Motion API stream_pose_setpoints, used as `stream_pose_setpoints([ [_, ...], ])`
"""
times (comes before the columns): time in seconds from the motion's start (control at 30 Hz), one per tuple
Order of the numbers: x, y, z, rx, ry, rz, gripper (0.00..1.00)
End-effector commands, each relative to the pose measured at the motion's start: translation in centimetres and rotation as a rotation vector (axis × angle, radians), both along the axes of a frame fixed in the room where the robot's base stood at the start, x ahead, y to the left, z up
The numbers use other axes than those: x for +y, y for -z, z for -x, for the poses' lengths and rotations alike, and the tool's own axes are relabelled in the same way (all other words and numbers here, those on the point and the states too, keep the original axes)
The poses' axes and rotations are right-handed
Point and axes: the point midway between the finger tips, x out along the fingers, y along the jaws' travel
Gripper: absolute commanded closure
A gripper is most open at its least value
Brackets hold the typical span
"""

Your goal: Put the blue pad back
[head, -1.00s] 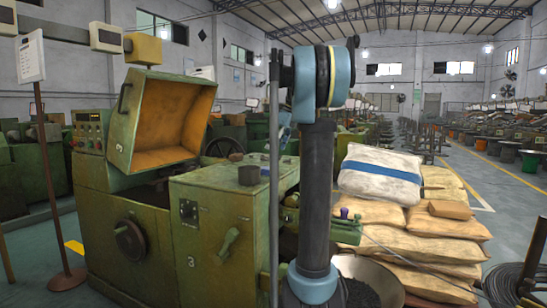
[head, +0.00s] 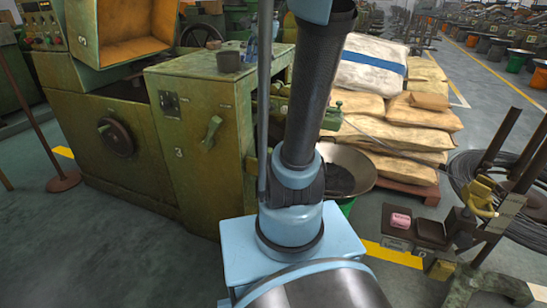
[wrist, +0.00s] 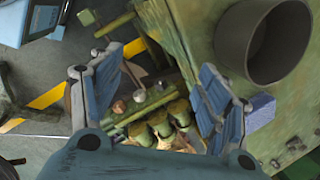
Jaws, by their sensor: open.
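A small blue-violet block (wrist: 260,110), which looks like the blue pad, sits on the green machine top in the wrist view. It is just right of my right finger; whether they touch is unclear. My gripper (wrist: 155,72) is open with nothing between its fingers, above green-brown fittings beside the machine. In the head view my arm's column hides much of the area behind the green machine (head: 200,95), and I cannot make out the pad there.
A grey cup (head: 228,60) stands on the machine top; in the wrist view the cup (wrist: 282,40) is close to the right finger. A wide metal bowl (head: 350,180) and stacked sacks (head: 405,130) lie right of the machine. A pink object (head: 400,220) sits front right, near wire coils.

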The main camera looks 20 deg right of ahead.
Motion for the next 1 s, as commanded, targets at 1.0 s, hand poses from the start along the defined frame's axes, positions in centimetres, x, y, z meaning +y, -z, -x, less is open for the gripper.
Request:
stream_pose_setpoints([
  [1.0,-0.2,25.0,23.1,-0.125,-1.269,0.415,0.31],
])
